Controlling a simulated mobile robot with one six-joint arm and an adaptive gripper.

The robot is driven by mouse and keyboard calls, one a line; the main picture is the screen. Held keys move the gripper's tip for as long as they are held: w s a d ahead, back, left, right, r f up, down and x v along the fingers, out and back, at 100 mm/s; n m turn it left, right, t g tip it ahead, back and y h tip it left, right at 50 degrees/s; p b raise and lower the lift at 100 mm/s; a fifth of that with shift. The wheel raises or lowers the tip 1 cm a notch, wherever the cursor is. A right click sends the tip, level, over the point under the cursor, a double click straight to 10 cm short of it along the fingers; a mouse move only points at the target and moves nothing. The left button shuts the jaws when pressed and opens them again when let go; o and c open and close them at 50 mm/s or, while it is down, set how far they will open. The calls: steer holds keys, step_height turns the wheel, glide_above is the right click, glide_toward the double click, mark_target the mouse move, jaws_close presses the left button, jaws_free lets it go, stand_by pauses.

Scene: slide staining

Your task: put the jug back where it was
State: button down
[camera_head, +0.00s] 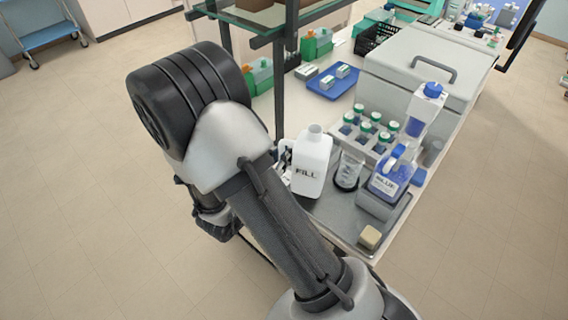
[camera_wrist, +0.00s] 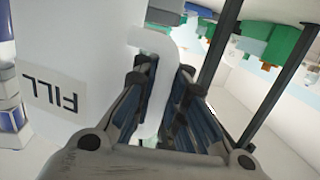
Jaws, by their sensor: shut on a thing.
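The jug is a white container labelled "FILL" (camera_head: 312,163) at the left end of the bench in the head view, and it looks upright. In the wrist view the jug (camera_wrist: 85,60) fills the left side, with its label and handle showing. My gripper (camera_wrist: 165,85) is shut on the jug's handle, with a dark finger on each side of it. In the head view my gripper (camera_head: 287,158) is mostly hidden behind my arm and the jug. The jug's base is at the grey tray, but I cannot tell whether it touches.
A clear beaker (camera_head: 348,170) stands just right of the jug. A blue-labelled jug (camera_head: 389,182) and a rack of green-capped bottles (camera_head: 366,133) are further right. A beige block (camera_head: 370,237) lies near the grey tray's (camera_head: 335,212) front corner. A dark shelf post (camera_head: 279,90) rises behind the jug.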

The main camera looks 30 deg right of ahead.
steer(key=shift+f+b, duration=0.5)
steer(key=shift+f, duration=1.2)
steer(key=shift+f, duration=0.15)
steer(key=c, duration=1.6)
jaws_free()
steer(key=shift+c, duration=0.2)
